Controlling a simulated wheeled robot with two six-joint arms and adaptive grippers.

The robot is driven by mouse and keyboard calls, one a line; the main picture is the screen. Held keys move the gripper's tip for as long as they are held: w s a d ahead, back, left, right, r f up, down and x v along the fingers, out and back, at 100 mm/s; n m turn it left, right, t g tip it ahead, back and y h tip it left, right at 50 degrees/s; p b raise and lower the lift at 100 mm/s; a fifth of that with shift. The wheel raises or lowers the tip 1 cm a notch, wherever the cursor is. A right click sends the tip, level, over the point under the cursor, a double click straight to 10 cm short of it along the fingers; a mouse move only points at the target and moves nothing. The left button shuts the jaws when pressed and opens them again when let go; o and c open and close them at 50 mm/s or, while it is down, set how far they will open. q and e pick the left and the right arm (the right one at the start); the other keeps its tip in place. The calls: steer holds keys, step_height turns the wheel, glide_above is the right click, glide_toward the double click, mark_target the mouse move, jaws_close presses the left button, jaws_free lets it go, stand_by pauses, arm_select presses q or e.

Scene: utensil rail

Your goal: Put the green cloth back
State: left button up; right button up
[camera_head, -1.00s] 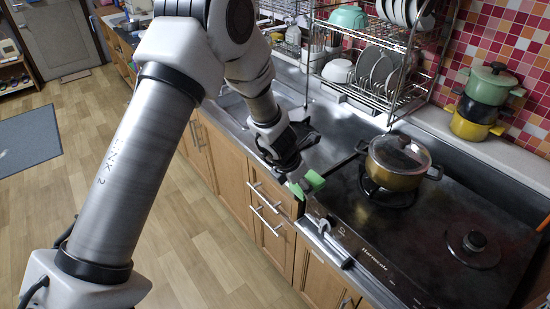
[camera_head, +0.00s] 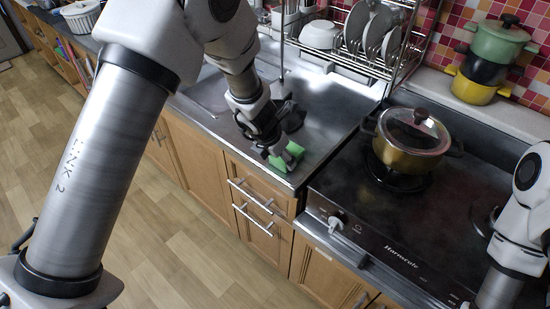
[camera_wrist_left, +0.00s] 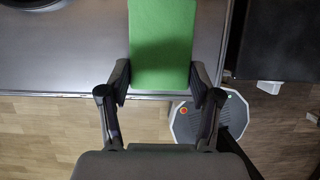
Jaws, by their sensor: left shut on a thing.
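The green cloth (camera_head: 291,155) is between the fingers of my left gripper (camera_head: 276,153), near the front edge of the steel counter (camera_head: 318,128), just left of the stove. In the left wrist view the cloth (camera_wrist_left: 163,45) is a flat green piece, and my left gripper (camera_wrist_left: 158,88) is shut on its near end. I cannot tell whether the cloth touches the counter. My right arm shows at the right edge of the head view, but its gripper is out of view.
A black stove (camera_head: 395,215) holds a lidded pot (camera_head: 408,140). A dish rack (camera_head: 352,50) stands behind the counter, and stacked pots (camera_head: 480,90) stand at the back right. A white fitting (camera_head: 337,220) is at the stove's front. Drawers with handles (camera_head: 250,195) lie below.

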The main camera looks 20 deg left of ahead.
arm_select(q)
steer(key=shift+d+r, duration=0.1)
steer(key=shift+d, duration=0.35)
steer(key=o, duration=1.1)
steer(key=shift+o, duration=1.1)
steer(key=shift+a, duration=0.1)
steer(key=shift+a+f, duration=0.15)
steer(key=shift+f, duration=0.05)
steer(key=shift+r, duration=0.3)
steer(key=p+v, duration=0.5)
steer(key=v, duration=0.7)
steer(key=s+a+f+m+g+y, duration=0.2)
steer(key=s+a+f+m, duration=0.2)
steer(key=s+f+m, duration=0.5)
steer(key=s+a+f+m+g+y, duration=0.1)
steer(key=s+a+f+m+g, duration=0.15)
steer(key=s+f+m, duration=0.65)
steer(key=s+d+f+m+h, duration=0.1)
steer(key=s+d+f+m, duration=0.1)
steer(key=s+f+m, duration=0.5)
steer(key=s+m, duration=0.3)
steer(key=m, duration=0.3)
steer(key=shift+f+m, duration=0.3)
arm_select(e)
steer(key=r, duration=0.5)
steer(key=shift+d, duration=0.3)
